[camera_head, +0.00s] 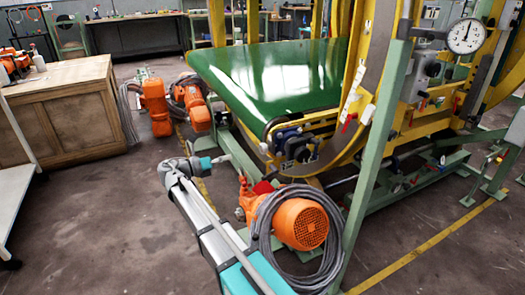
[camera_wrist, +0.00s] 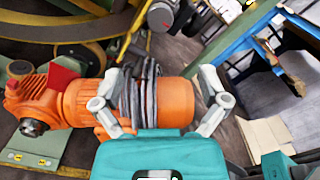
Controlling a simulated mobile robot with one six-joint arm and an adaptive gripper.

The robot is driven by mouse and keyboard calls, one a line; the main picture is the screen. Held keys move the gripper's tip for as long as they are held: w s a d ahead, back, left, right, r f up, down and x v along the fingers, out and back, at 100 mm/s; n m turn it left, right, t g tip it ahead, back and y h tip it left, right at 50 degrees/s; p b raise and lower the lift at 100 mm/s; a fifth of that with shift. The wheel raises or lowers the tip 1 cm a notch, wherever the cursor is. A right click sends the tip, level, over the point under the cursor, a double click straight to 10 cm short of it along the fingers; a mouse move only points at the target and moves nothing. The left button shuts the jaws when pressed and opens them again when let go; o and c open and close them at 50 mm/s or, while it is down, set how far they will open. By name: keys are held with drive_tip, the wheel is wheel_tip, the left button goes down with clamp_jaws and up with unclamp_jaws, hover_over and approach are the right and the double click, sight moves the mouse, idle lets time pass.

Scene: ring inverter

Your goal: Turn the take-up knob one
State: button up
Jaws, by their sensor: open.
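My gripper (camera_head: 222,158) is open and empty, left of the orange motor and below the green belt's near corner in the head view. In the wrist view its two fingers (camera_wrist: 163,75) are spread wide, with nothing between them. Behind them lies an orange gear motor (camera_wrist: 160,102), which also shows in the head view (camera_head: 300,222). A small pale round part (camera_head: 263,148), perhaps a take-up knob, sits at the green belt's near end. I cannot tell for sure which part is knob one. No knob is clearly made out in the wrist view.
The green belt (camera_head: 270,75) and the yellow ring frame (camera_head: 350,95) fill the back. A dark cable coil (camera_head: 262,235) hangs around the motor. A green post (camera_head: 380,130) stands to its right. A wooden cabinet (camera_head: 60,120) stands left. Floor (camera_head: 110,215) between is clear.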

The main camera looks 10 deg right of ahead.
sight(261, 149)
drive_tip(key=shift+d, duration=0.15)
drive_tip(key=x, duration=1.3)
drive_tip(key=shift+w+d, duration=0.15)
drive_tip(key=shift+d, duration=0.05)
drive_tip(key=c, duration=1.2)
